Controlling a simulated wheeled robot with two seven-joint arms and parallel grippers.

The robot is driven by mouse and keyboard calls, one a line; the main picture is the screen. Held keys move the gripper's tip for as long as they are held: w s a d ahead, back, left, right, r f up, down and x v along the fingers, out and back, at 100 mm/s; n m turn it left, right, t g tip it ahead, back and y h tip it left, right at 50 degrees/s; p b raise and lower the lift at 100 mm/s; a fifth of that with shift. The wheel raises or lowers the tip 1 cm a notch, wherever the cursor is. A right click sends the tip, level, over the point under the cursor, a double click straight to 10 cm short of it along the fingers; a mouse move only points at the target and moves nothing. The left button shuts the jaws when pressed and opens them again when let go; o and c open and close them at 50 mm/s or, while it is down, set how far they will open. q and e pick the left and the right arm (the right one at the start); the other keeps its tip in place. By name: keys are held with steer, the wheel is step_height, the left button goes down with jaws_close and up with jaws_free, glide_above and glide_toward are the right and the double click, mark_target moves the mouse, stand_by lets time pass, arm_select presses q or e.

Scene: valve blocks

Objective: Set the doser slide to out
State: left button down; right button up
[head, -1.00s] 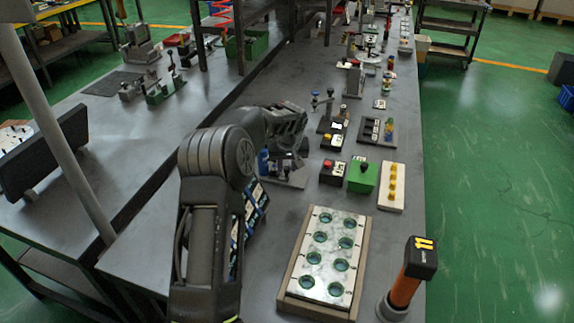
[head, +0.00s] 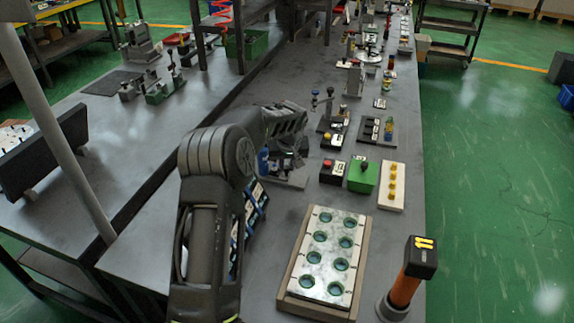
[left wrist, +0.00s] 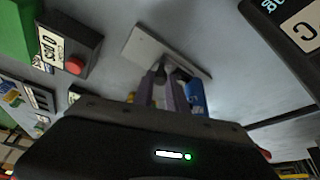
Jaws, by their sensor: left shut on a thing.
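The doser is a small unit on a pale grey base plate (head: 285,181), with an upright blue cylinder (head: 264,160) at its left side in the head view. In the left wrist view its plate (left wrist: 138,45) lies beyond the fingers and the blue cylinder (left wrist: 196,97) stands right beside them. My left gripper (head: 288,160) is over the plate. In the left wrist view its fingers (left wrist: 166,84) are shut on a small dark part, which I take to be the slide's knob. The fingers and arm hide most of the slide, so its position is unclear. My right gripper is out of view.
A black box with a red button (head: 332,172), a green box (head: 362,177) and a white strip with yellow knobs (head: 391,186) stand to the right. A tray with round holes (head: 309,283) and an orange post labelled 11 (head: 405,288) are nearer.

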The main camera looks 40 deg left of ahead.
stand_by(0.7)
arm_select(q)
steer(key=d+b, duration=0.1)
steer(key=w+d, duration=0.1)
steer(key=d, duration=0.1)
steer(key=w+d+b, duration=0.1)
steer(key=d, duration=0.1)
steer(key=shift+d+f+b, duration=0.1)
steer(key=shift+d+b, duration=0.05)
steer(key=shift+b, duration=0.2)
steer(key=c, duration=1.6)
jaws_free()
steer(key=shift+d, duration=0.15)
steer(key=v, duration=0.8)
steer(key=shift+b, duration=0.45)
